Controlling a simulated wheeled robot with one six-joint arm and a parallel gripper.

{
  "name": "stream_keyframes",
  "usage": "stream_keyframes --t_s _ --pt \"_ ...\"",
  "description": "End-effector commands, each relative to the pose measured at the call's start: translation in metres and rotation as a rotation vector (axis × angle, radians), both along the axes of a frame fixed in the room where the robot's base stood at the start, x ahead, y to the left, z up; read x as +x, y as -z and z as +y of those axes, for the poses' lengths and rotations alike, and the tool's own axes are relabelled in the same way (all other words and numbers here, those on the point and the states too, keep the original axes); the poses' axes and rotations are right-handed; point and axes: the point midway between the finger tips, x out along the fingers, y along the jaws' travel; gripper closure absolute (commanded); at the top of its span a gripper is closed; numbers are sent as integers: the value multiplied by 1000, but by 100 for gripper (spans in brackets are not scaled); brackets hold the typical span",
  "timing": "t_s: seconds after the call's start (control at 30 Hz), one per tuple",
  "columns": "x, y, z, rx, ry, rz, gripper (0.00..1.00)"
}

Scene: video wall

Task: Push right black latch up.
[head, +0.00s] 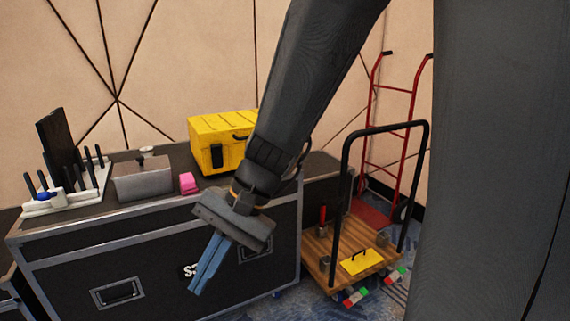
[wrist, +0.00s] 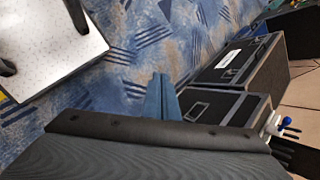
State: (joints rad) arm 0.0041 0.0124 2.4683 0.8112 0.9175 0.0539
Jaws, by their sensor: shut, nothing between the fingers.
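A yellow toolbox (head: 205,128) stands on top of the black flight case, near its back edge, in the head view. One black latch (head: 217,156) shows on the left part of its front, and a dark handle (head: 241,138) shows near the lid. The right part of the toolbox front is hidden behind my arm, so the right latch is not visible. My gripper (head: 195,288) has blue fingers, shut and empty, pointing down in front of the flight case, below and apart from the toolbox. The wrist view shows the fingers (wrist: 161,92) over the carpet; the toolbox is not discernible there.
The black flight case (head: 150,255) has metal edges. On it are a grey metal box (head: 143,182), a pink block (head: 188,184) and a white holder with black-handled tools (head: 75,192). A wooden platform cart (head: 325,258) and a red hand truck (head: 393,92) stand at right.

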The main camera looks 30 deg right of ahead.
Motion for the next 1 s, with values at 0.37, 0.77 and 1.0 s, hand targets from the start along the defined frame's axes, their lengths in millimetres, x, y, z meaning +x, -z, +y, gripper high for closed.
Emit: stream_keyframes --t_s 0.37,0.77,1.0 --pt "190 -13 -98 601 1043 199 100" --pt "266 20 -345 1088 1862 124 100" --pt "264 26 -380 1147 1958 95 100"
